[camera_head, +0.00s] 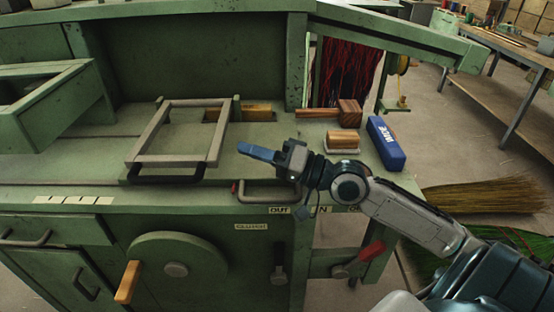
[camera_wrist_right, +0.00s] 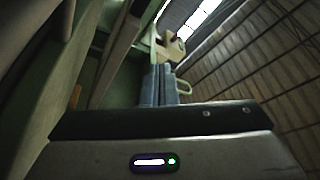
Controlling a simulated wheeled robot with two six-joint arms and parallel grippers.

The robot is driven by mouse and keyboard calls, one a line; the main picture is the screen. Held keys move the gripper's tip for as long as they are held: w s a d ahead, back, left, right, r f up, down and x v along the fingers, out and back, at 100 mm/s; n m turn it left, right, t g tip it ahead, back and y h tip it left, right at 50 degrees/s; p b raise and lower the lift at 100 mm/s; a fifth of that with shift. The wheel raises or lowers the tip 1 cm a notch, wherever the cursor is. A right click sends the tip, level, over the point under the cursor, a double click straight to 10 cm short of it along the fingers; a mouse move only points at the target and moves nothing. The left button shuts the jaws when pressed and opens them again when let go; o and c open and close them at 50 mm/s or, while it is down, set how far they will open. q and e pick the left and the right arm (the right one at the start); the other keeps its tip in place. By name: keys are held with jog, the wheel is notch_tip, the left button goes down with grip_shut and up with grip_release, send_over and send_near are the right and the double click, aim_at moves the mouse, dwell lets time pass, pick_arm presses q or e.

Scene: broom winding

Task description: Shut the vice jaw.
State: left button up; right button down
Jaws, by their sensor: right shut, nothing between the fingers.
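A tilted grey frame (camera_head: 215,135) with a black bar handle (camera_head: 166,172) along its front stands on the green bench, and it may be the vice jaw; I cannot tell for sure. My right gripper (camera_head: 244,149) is just right of this frame, pointing left, apart from the black handle. Its blue fingers are together and empty. They also show closed in the right wrist view (camera_wrist_right: 158,85). My left gripper is not in view.
Behind the frame lies a wooden block (camera_head: 257,113). A wooden mallet (camera_head: 340,112), a brown block (camera_head: 343,141) and a blue box (camera_head: 386,143) sit at right. A handwheel (camera_head: 177,268) and a red-handled lever (camera_head: 371,252) are on the front. Straw brooms (camera_head: 485,196) lie right.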

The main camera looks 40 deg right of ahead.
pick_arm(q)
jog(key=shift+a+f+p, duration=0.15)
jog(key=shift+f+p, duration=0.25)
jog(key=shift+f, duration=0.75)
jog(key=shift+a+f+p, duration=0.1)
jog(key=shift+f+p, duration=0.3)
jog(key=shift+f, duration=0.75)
pick_arm(e)
jog(key=shift+v, duration=2.5)
